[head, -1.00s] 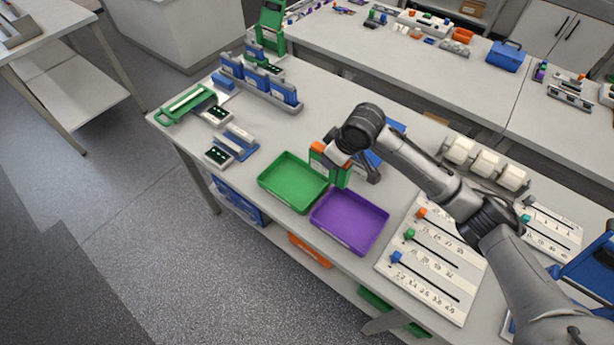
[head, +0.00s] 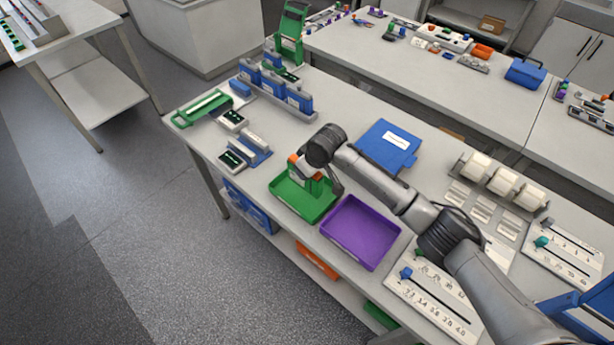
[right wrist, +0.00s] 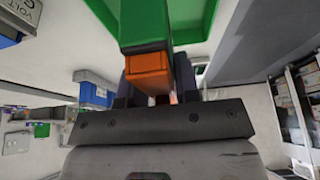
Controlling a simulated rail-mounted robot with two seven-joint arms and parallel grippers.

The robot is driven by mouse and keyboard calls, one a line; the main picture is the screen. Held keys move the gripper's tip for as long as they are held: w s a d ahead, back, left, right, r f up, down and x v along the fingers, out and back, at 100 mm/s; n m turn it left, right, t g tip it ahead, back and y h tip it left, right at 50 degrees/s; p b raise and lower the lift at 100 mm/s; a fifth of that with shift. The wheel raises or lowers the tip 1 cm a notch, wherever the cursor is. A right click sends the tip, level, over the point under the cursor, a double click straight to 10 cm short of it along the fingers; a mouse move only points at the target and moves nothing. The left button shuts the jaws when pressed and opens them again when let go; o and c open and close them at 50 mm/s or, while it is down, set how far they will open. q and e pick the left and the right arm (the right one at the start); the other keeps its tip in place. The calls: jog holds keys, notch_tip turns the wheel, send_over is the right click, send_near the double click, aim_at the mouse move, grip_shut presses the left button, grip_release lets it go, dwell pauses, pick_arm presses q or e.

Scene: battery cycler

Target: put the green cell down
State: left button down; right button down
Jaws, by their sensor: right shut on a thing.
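The green cell (head: 307,171), with an orange cap, is in my right gripper (head: 318,177) in the head view. The gripper is shut on it and holds it cap up over the green tray (head: 291,204). In the right wrist view the green body of the cell (right wrist: 145,25) and its orange cap (right wrist: 150,72) show between the fingers, with the green tray (right wrist: 198,32) beyond. I cannot tell whether the cell touches the tray floor. My left gripper is not in view.
A purple tray (head: 360,232) stands empty right beside the green tray. A blue binder (head: 387,147) lies behind my right arm. Racks with blue cells (head: 298,100) and small devices stand at the left. A slider board (head: 432,297) lies at the right.

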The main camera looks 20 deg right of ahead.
notch_tip(320, 180, down, 3)
jog(key=shift+f, duration=0.1)
jog(key=shift+f, duration=0.1)
jog(key=c, duration=0.8)
grip_release()
jog(key=shift+f, duration=0.1)
jog(key=shift+c, duration=0.2)
jog(key=shift+s+r, duration=0.1)
jog(key=shift+r, duration=0.3)
jog(key=p+v, duration=0.1)
jog(key=v, duration=0.9)
jog(key=shift+r, duration=0.2)
jog(key=shift+s+d+r, duration=0.15)
jog(key=shift+s+r, duration=0.1)
jog(key=shift+r, duration=0.2)
